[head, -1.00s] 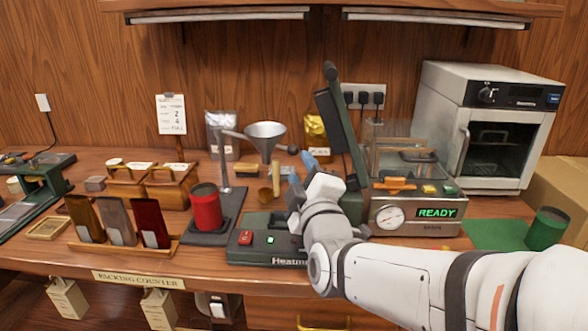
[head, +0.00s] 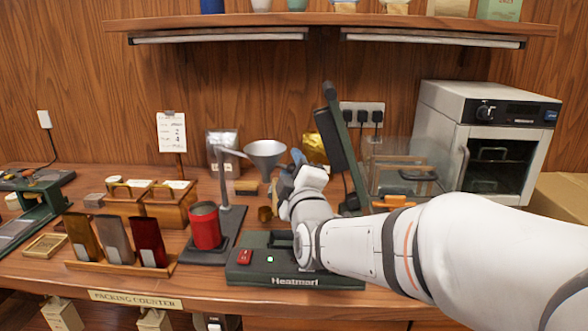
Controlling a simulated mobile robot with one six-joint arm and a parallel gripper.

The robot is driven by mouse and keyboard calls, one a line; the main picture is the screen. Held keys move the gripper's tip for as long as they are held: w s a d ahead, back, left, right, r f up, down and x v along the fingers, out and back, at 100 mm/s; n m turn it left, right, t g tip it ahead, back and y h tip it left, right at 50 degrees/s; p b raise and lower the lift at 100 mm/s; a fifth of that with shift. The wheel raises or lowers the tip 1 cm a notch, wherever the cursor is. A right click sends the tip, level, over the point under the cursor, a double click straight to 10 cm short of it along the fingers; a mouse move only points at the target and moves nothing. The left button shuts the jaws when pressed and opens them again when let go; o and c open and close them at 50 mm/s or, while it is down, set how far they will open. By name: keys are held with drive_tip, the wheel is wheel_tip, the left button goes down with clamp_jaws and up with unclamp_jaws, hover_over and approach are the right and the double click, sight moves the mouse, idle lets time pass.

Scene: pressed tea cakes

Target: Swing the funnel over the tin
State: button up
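The grey metal funnel (head: 265,154) hangs on a side arm from an upright post (head: 223,180), behind and to the right of the red tin. The red tin (head: 206,228) stands upright on the dark base plate (head: 232,222) of that post, and the funnel is not above it. My gripper (head: 284,172) is just right of the funnel, with a blue fingertip close beside its cone. I cannot tell whether it touches. The other finger and the gap between them are largely hidden by my wrist.
A green heat sealer (head: 262,276) with a raised dark arm (head: 340,140) lies under and beside my arm. Pouches in a wooden rack (head: 120,266) stand left of the tin. A silver pouch (head: 222,143) and a gold pouch (head: 328,132) stand behind the funnel.

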clamp_jaws()
drive_tip(key=shift+d+h, duration=0.1)
drive_tip(key=shift+h, duration=0.2)
idle(0.3)
